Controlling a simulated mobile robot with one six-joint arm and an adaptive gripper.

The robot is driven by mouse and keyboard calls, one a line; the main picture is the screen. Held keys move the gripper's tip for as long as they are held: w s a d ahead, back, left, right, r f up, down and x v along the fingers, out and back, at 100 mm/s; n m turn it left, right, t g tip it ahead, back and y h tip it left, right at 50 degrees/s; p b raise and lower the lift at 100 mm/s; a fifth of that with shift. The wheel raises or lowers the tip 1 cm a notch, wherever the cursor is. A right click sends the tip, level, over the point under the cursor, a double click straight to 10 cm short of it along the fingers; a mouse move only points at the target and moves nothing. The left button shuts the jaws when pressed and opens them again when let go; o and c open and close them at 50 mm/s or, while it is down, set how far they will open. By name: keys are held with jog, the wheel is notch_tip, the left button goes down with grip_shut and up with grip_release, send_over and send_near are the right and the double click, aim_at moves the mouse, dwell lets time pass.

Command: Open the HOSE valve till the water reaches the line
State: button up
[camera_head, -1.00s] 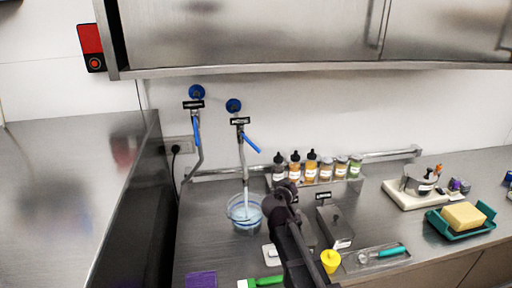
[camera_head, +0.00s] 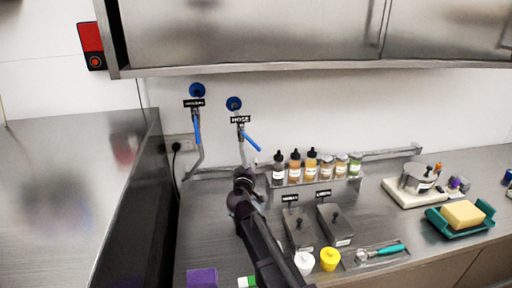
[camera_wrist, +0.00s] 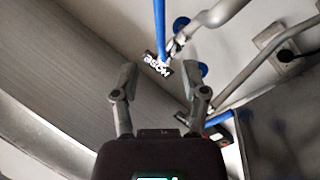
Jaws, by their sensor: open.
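The HOSE valve is on the wall; its blue handle (camera_head: 250,142) slants down to the right under a black label (camera_head: 240,119). In the wrist view the HOSE label (camera_wrist: 157,65) is readable, with the blue handle (camera_wrist: 159,28) beyond my fingertips. My gripper (camera_wrist: 162,88) is open and empty, apart from the handle. In the head view my gripper (camera_head: 243,178) is below the valve, in front of its pipe. The clear water container and its line are hidden behind my arm.
A second valve with a vertical blue handle (camera_head: 197,128) is just left. Several sauce bottles (camera_head: 295,167) stand close right. Lidded metal containers (camera_head: 299,230), a white pot (camera_head: 304,263) and a yellow pot (camera_head: 330,259) are near my arm. A cabinet (camera_head: 250,35) hangs above.

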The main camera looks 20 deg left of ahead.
aim_at(255, 147)
jog(key=x, duration=1.3)
jog(key=shift+w, duration=0.3)
jog(key=shift+s, duration=0.1)
grip_shut()
